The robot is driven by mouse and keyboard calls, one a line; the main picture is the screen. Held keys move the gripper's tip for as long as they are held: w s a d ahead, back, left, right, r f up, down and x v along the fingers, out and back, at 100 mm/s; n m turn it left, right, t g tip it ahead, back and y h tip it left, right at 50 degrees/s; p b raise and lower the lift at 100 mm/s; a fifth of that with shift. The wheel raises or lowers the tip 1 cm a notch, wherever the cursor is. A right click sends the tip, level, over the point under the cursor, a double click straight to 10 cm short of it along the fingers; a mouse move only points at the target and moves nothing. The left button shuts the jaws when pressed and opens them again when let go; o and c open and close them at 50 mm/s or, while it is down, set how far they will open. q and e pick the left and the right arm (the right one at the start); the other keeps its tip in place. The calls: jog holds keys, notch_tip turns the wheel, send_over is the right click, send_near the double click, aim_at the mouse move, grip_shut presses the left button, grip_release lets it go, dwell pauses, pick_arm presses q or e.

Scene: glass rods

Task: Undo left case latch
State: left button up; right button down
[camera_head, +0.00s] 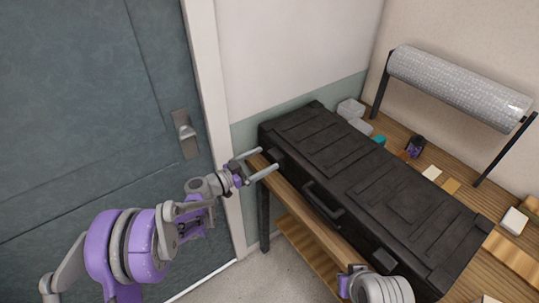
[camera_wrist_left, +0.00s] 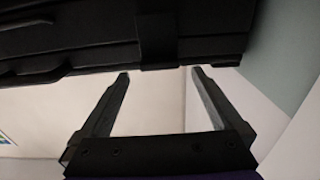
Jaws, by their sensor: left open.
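The long black case (camera_head: 370,190) lies closed on the wooden table. Its left latch (camera_wrist_left: 158,40) is a dark block on the case's front in the left wrist view, close beyond the fingertips and roughly centred between them. In the head view the latch is small and dark beside my fingers. My left gripper (camera_head: 268,160) is open and empty at the case's left front end; its two fingers also show in the left wrist view (camera_wrist_left: 160,73). I cannot tell whether a fingertip touches the case. The right latch (camera_head: 385,259) sits farther along the front. My right gripper is out of view.
The case handle (camera_head: 322,200) sticks out between the latches. A roll of bubble wrap (camera_head: 455,85) hangs on a black stand behind. A door with a metal handle (camera_head: 185,130) stands left. My right arm shows at the bottom.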

pick_arm(q)
jog(key=shift+x, duration=1.45)
jog(key=shift+c, duration=0.3)
grip_shut()
